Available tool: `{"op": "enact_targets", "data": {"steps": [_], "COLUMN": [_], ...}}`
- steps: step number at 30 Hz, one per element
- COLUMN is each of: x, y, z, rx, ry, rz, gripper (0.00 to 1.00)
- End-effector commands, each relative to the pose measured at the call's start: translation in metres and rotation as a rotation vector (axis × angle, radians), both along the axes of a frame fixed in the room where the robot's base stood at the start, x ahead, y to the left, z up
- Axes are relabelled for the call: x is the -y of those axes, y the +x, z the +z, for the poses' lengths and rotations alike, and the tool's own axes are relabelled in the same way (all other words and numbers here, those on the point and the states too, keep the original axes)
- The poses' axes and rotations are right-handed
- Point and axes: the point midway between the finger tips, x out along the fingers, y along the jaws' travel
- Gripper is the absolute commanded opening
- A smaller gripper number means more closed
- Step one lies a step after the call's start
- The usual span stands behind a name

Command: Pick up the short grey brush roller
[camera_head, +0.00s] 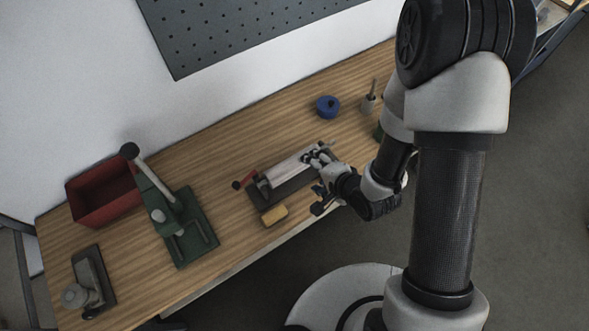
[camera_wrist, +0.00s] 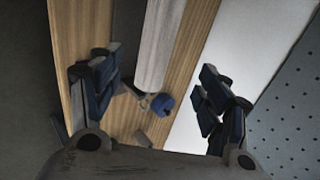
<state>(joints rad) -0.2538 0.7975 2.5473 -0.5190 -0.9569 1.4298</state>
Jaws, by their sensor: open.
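A light grey roller (camera_head: 290,172) lies lengthwise on a dark base on the wooden bench in the head view. Its pale cylinder (camera_wrist: 159,45) shows large at the top middle of the wrist view. My gripper (camera_head: 318,172) is at the right end of the roller. In the wrist view my gripper (camera_wrist: 158,93) is open, with one dark finger on each side of the roller's line. A gap shows between the fingers and the roller. My gripper and wrist partly hide the roller's right end in the head view. I cannot make out bristles on it.
A yellow block (camera_head: 274,215) lies in front of the base. A red handle (camera_head: 245,180) sticks out at its left. A blue pot (camera_head: 327,106) and a small cup (camera_head: 369,103) stand behind. A green lever press (camera_head: 183,228) and red bin (camera_head: 104,192) stand left.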

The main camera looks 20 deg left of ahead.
Motion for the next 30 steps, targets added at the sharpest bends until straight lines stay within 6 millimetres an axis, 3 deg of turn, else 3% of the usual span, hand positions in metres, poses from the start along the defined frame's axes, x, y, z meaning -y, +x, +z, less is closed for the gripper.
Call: {"op": "enact_targets", "data": {"steps": [3, 21, 30], "x": [-0.008, -0.02, -0.044], "y": [0.006, 0.017, 0.037], "z": [-0.014, -0.029, -0.058], "rx": [0.004, 0.005, 0.0], "ry": [0.001, 0.001, 0.0], "rz": [0.002, 0.001, 0.001], "gripper": [0.7, 0.7, 0.7]}}
